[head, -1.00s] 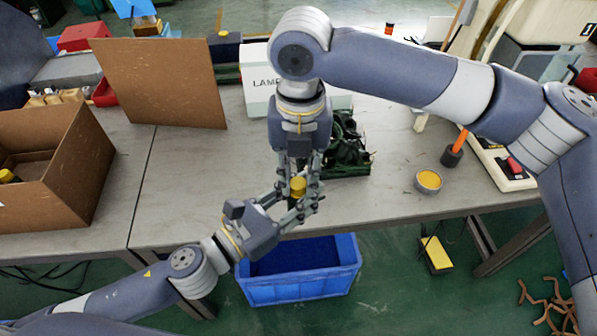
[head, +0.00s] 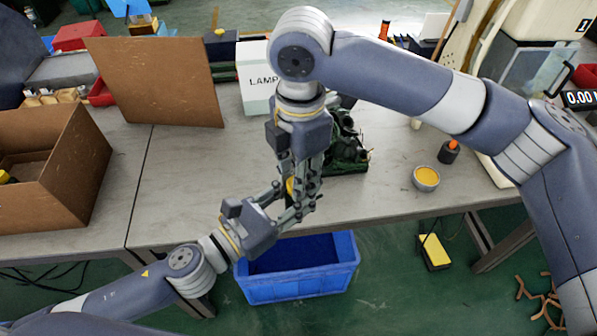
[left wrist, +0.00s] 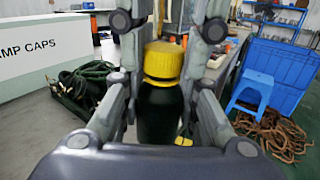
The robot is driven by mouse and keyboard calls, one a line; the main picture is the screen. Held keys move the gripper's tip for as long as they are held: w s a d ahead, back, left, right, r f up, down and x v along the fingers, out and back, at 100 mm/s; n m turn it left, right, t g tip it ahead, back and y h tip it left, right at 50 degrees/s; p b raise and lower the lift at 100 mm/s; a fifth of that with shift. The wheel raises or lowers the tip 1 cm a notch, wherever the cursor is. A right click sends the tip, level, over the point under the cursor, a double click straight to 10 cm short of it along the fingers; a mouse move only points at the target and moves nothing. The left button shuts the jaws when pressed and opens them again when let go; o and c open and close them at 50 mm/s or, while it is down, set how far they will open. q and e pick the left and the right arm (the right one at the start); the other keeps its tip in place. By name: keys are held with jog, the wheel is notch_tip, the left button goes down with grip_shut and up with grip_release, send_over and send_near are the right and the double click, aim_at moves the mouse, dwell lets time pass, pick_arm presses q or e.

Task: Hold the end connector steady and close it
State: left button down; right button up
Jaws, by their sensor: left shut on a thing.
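The end connector (left wrist: 160,112) is a dark cylinder with a ribbed yellow cap (left wrist: 163,62), upright in the left wrist view. My left gripper (left wrist: 161,95) is shut on its body, with one finger on each side. In the head view only a sliver of the yellow cap (head: 290,186) shows between the grippers. My left gripper (head: 290,198) comes in from the lower left there. My right gripper (head: 303,192) points down from above, and its fingers cover most of the cap. I cannot tell whether they touch or grip it.
A blue bin (head: 300,287) stands on the floor below the table edge. A green tangled pile (head: 347,150) lies just right of the right gripper. A white lamp caps box (head: 256,82) stands behind. A tin of yellow stuff (head: 426,178) is at the right. The left tabletop (head: 185,185) is clear.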

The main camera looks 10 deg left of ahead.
jog(key=shift+o, duration=1.4)
jog(key=shift+d+f, duration=0.1)
jog(key=shift+d, duration=0.2)
jog(key=shift+a, duration=0.1)
jog(key=shift+a, duration=0.1)
jog(key=shift+r, duration=2.4)
jog(key=shift+c, duration=0.3)
jog(key=n, duration=0.1)
jog(key=r+n, duration=0.1)
jog(key=n, duration=0.1)
jog(key=r+n, duration=0.1)
jog(key=shift+a, duration=0.25)
jog(key=n, duration=0.1)
jog(key=r+n, duration=0.1)
jog(key=n, duration=0.2)
jog(key=shift+a+r+n, duration=0.2)
jog(key=shift+r+n, duration=0.1)
